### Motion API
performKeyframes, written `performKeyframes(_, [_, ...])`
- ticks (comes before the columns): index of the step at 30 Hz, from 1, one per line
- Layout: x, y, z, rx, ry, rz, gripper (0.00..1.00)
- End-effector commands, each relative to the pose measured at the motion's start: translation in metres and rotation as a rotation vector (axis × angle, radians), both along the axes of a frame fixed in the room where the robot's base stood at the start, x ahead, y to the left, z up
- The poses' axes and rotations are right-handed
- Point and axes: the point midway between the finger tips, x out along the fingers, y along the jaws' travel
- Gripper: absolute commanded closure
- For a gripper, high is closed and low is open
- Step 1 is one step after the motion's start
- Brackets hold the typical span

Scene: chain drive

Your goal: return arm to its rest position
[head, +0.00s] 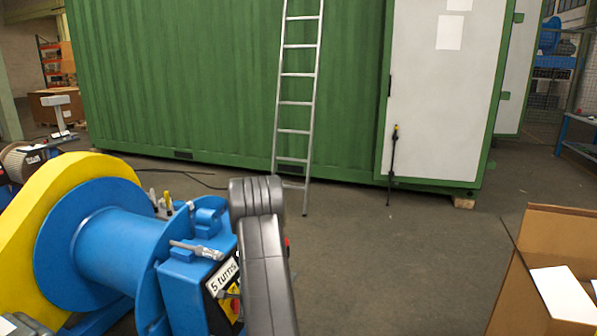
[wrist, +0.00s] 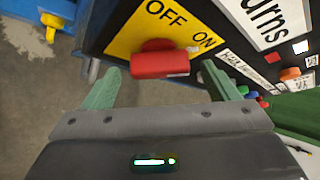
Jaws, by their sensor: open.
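My gripper (wrist: 160,82) shows in the wrist view with its two green fingers spread apart and nothing held between them. A red switch handle (wrist: 160,62) on a yellow plate marked OFF and ON lies just beyond and between the fingertips; I cannot tell whether they touch it. In the head view my grey arm (head: 262,255) stands in front of the right side of the blue control box (head: 190,285). My gripper is hidden in that view. The red and yellow switch (head: 235,305) shows partly beside the arm.
A blue drum (head: 115,245) with a yellow guard (head: 60,185) fills the left. An open cardboard box (head: 555,235) stands at the right. A ladder (head: 296,110) leans on the green container (head: 180,80). The floor between arm and box is clear.

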Motion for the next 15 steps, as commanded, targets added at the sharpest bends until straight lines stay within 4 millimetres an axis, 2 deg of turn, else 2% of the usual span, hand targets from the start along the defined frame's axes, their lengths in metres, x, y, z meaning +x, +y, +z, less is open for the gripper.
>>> performKeyframes(8, [-0.004, -0.003, 0.005, 0.001, 0.000, -0.001, 0.19])
performKeyframes(15, [-0.020, -0.014, 0.028, 0.001, -0.001, -0.001, 0.19])
